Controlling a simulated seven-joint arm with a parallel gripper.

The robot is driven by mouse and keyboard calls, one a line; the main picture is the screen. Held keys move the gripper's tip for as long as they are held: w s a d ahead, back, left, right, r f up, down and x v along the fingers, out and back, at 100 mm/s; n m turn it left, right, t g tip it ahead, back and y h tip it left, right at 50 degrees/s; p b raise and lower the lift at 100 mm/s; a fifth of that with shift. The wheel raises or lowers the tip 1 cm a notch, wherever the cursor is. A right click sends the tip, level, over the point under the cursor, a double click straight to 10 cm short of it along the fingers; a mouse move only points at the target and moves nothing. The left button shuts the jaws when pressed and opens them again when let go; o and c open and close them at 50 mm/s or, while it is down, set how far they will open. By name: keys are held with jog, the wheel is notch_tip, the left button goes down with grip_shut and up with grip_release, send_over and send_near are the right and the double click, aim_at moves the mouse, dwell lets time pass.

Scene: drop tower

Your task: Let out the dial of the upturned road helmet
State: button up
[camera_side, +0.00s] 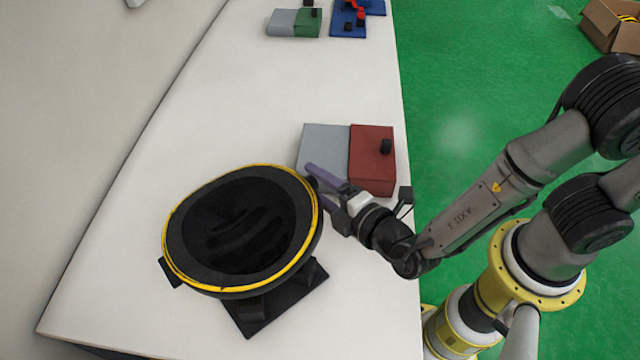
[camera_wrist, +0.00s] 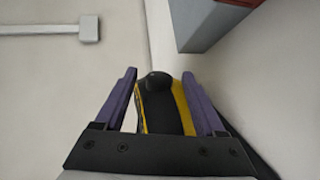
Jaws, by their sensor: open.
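The upturned road helmet (camera_side: 240,225) is a black bowl with a yellow rim line, resting tilted on a black stand (camera_side: 265,300) at the front of the bench. Its dial (camera_wrist: 157,82) looks like a small black knob on the helmet's edge; in the side view it is a dark spot at the right rim, partly hidden by my fingers. My gripper (camera_side: 316,184) comes in from the right with two purple fingers at that rim. In the wrist view my gripper (camera_wrist: 159,76) is open, its fingers on either side of the knob, with a visible gap at the left.
A grey and red block (camera_side: 371,170) with a black knob stands close behind my gripper; its edge also shows at the top right of the wrist view. Further back are a grey and green block (camera_side: 295,22) and blue blocks (camera_side: 350,28). The bench's left side is clear.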

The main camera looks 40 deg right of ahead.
jog(key=v, duration=0.3)
jog(key=shift+a, duration=0.1)
notch_tip(320, 180, up, 7)
dwell(0.4)
